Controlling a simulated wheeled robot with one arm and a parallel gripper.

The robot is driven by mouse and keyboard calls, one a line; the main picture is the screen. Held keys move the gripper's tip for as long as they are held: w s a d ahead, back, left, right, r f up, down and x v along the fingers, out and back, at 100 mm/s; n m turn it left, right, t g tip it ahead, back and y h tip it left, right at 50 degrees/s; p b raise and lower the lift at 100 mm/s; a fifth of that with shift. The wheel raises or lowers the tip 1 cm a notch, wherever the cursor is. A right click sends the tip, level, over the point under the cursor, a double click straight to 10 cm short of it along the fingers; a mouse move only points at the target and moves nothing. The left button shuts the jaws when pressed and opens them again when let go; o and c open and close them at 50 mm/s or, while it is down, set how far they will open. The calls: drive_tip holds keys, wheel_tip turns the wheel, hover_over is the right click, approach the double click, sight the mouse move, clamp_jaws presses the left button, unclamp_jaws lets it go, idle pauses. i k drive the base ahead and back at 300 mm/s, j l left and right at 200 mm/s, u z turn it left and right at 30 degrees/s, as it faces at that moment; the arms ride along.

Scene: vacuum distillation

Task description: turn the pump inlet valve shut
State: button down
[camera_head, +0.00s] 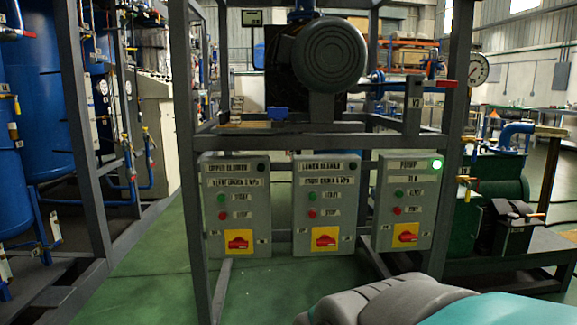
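A lever valve with a red handle (438,83) sits on a blue pipe (385,80) at the upper right of the frame. The handle lies roughly level, along the pipe's direction. I cannot tell for sure which fitting is the pump inlet valve. My gripper is out of view; only part of my arm shows at bottom right.
Three grey control boxes hang on the frame: upper blower (215,190), lower blower (300,185) and pump (385,190). The pump box's green lamp (437,163) is lit. A large motor (330,55) sits above. A round gauge (478,69) is at right. Green floor (150,270) is clear at left.

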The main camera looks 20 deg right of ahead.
sight(442, 84)
drive_tip(key=z, duration=1.4)
